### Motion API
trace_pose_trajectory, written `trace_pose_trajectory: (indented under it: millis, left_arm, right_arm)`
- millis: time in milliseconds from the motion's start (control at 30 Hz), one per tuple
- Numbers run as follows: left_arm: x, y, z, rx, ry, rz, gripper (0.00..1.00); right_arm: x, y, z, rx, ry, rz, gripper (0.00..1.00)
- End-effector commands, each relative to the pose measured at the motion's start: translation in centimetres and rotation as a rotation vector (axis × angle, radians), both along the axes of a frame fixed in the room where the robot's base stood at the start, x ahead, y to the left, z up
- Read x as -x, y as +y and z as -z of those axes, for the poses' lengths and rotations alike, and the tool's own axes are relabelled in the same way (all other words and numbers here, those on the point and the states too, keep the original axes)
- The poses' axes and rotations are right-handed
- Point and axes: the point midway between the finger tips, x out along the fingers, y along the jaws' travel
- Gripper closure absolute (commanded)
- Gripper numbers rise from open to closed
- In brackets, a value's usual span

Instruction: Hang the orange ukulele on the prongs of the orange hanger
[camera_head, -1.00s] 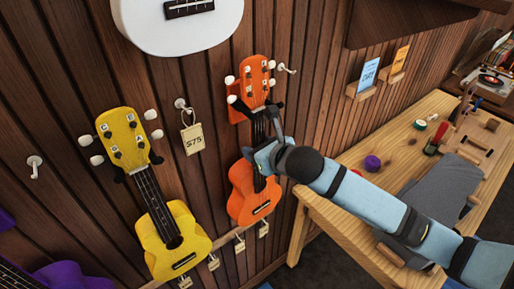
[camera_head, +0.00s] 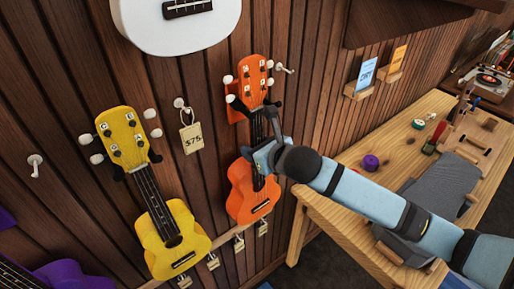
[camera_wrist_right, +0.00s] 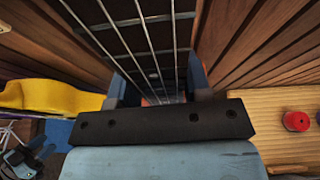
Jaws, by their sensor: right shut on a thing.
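The orange ukulele (camera_head: 252,196) is upright against the plank wall in the head view, head up. My right gripper (camera_head: 262,160) is shut on its neck, just above the body. In the right wrist view the dark fretboard and strings (camera_wrist_right: 150,35) run between the fingers (camera_wrist_right: 155,92). The orange hanger (camera_head: 236,112) shows beside the neck under the headstock. Its dark prongs show on both sides of the neck; whether they bear the headstock I cannot tell. A small blue and dark part (camera_wrist_right: 22,162), perhaps my left gripper, shows low in the wrist view.
The yellow ukulele (camera_head: 172,240) hangs at left, with a $75 tag (camera_head: 191,138) between. A white ukulele (camera_head: 178,25) is above, a purple one (camera_head: 75,280) lower left. A peg (camera_head: 284,69) sticks out right of the orange headstock. The wooden workbench (camera_head: 340,215) stands close at right.

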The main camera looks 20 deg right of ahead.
Motion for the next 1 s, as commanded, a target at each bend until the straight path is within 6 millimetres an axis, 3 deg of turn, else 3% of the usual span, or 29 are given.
trace_pose_trajectory:
  millis: [33, 233, 267, 367, 1000]
  left_arm:
    - [0.1, 0.0, 0.4, 0.0, 0.002, -0.001, 0.56]
    - [0.4, 0.0, 0.5, 0.001, 0.006, 0.0, 0.56]
    - [0.4, 0.0, 0.5, 0.001, 0.007, 0.0, 0.56]
    - [0.7, 0.0, 0.7, 0.0, 0.012, 0.001, 0.56]
    - [-0.1, 0.2, 0.1, -0.005, -0.001, 0.003, 0.56]
  right_arm:
    - [0.6, 0.0, 2.8, 0.024, 0.05, -0.001, 1.0]
    - [0.6, 0.0, 2.8, 0.024, 0.05, -0.001, 1.0]
    - [0.6, 0.0, 2.8, 0.024, 0.05, -0.001, 0.51]
    - [0.6, 0.1, 2.6, 0.021, 0.047, -0.001, 0.28]
    - [0.5, 0.1, 1.8, 0.014, 0.034, -0.001, 0.26]
